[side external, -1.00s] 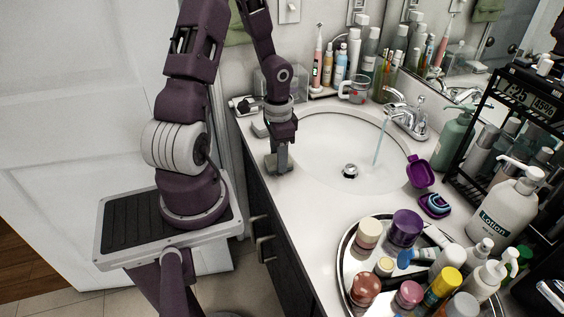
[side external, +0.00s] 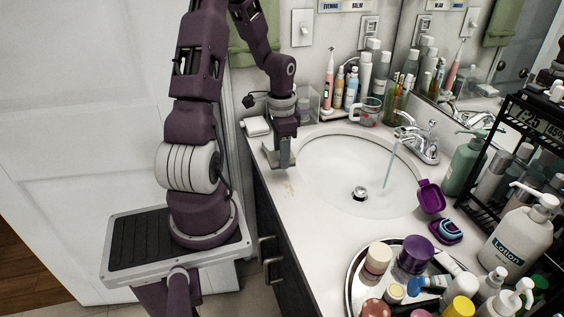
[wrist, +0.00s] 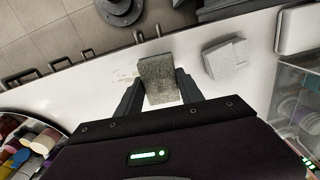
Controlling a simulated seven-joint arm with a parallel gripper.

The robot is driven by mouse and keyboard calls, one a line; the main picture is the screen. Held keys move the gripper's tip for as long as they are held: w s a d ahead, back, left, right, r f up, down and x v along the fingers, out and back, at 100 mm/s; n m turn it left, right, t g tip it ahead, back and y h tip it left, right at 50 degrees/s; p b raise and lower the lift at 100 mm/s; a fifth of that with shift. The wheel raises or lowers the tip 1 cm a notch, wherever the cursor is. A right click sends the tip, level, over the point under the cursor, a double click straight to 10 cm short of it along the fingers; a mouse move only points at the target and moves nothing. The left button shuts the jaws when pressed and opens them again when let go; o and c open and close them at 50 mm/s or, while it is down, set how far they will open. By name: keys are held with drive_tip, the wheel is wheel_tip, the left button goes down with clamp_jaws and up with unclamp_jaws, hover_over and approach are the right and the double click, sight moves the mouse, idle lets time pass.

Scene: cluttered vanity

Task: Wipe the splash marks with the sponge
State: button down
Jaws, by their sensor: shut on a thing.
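My gripper (side external: 279,158) is low over the counter strip left of the sink basin, pointing down. In the wrist view my gripper (wrist: 160,88) is shut on a grey-green, speckled rectangular sponge (wrist: 158,78), with one dark finger on each side. I cannot tell whether the sponge touches the counter. Faint yellowish splash marks (side external: 290,188) lie on the white counter just in front of the gripper. In the wrist view the splash marks (wrist: 122,75) lie left of the sponge, apart from it or just at its edge.
A white block (wrist: 225,58) sits on the counter near the sponge. The basin (side external: 345,185) has running water from the faucet (side external: 420,145). A clear container (side external: 307,103) stands behind the gripper. A tray (side external: 350,275) of bottles fills the front; the counter edge is close on the left.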

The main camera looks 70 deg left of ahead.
drive_tip(key=shift+r, duration=2.1)
drive_tip(key=shift+d, duration=0.1)
drive_tip(key=d, duration=0.5)
hover_over(288, 188)
drive_tip(key=shift+f, duration=3.35)
drive_tip(key=shift+f, duration=0.95)
